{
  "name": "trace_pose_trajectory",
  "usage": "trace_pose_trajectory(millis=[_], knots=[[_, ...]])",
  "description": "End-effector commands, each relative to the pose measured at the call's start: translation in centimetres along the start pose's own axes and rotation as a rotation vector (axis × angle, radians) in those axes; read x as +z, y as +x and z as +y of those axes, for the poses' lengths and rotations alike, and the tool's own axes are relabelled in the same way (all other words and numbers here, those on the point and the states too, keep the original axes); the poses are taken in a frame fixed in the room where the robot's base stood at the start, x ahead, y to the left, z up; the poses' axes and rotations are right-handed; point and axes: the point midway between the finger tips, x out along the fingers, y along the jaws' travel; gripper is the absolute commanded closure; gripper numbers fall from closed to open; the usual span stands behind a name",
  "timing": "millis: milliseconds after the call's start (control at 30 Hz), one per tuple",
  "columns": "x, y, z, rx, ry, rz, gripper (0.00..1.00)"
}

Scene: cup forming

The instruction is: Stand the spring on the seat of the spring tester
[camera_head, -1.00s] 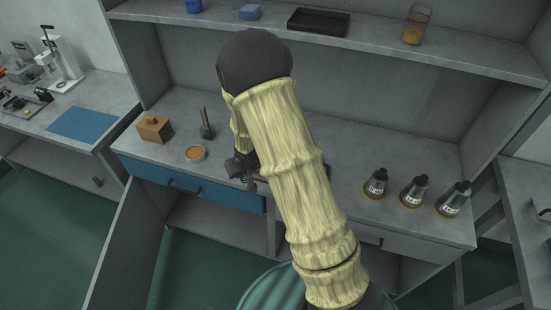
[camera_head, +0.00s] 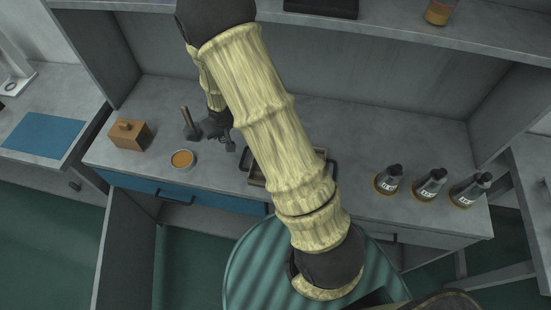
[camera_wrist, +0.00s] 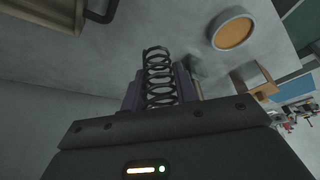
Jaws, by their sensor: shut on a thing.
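The dark coil spring (camera_wrist: 158,68) stands out between the fingers of my gripper (camera_wrist: 160,88) in the wrist view. The fingers are shut on it. In the head view my gripper (camera_head: 222,130) is above the bench, beside a dark block with an upright handle; the spring cannot be made out there. A white stand (camera_head: 14,84), which may be the spring tester, is cut off at the left edge of the head view. Its seat cannot be told. Small instruments (camera_wrist: 296,114) show far off at the right of the wrist view.
On the bench are a wooden box (camera_head: 129,136), a round dish (camera_head: 182,160), the handled block (camera_head: 190,126), a tray (camera_head: 256,179) partly behind my arm and several dark bottles (camera_head: 430,185). A blue mat (camera_head: 43,135) lies on the left table. A shelf (camera_head: 420,35) overhangs the bench.

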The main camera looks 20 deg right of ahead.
Motion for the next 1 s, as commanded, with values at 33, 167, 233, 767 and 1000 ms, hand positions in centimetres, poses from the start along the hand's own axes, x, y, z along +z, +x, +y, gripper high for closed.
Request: trace_pose_trajectory(millis=[33, 167, 233, 767, 1000], knots=[[0.0, 0.0, 0.0, 0.0, 0.0, 0.0, 0.92], [0.0, 0.0, 0.0, 0.0, 0.0, 0.0, 0.92], [0.0, 0.0, 0.0, 0.0, 0.0, 0.0, 0.92], [2.2, 5.3, 0.0, 0.0, 0.0, -0.001, 0.92], [2.2, 5.4, 0.0, 0.0, 0.001, 0.0, 0.92]])
